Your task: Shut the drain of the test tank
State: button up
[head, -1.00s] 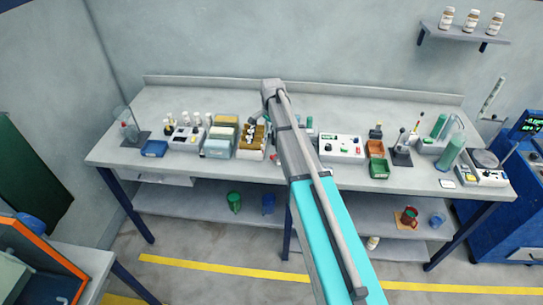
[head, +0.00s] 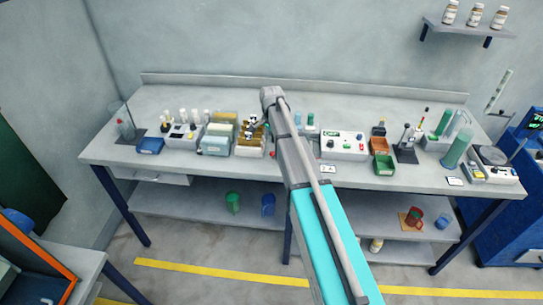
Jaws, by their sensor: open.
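No object in the head view shows clearly as the test tank or its drain. A clear upright panel or vessel with a reddish part (head: 126,128) stands on a dark base at the left end of the bench; it is too small to identify. My gripper (head: 251,128) is small and partly hidden by my arm. It appears open, over or just in front of a box with amber contents (head: 249,150) left of the bench's middle. Whether it touches the box cannot be told.
The grey bench (head: 350,178) carries pale bins (head: 216,145), a blue tray (head: 150,145), a white control box (head: 344,145), and green and orange trays (head: 383,165). Green cylinders (head: 457,146) stand to the right. The bench's front strip is mostly clear.

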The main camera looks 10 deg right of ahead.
aim_at(271, 153)
jog(key=shift+f+b, duration=3.25)
jog(key=shift+f, duration=0.25)
grip_shut()
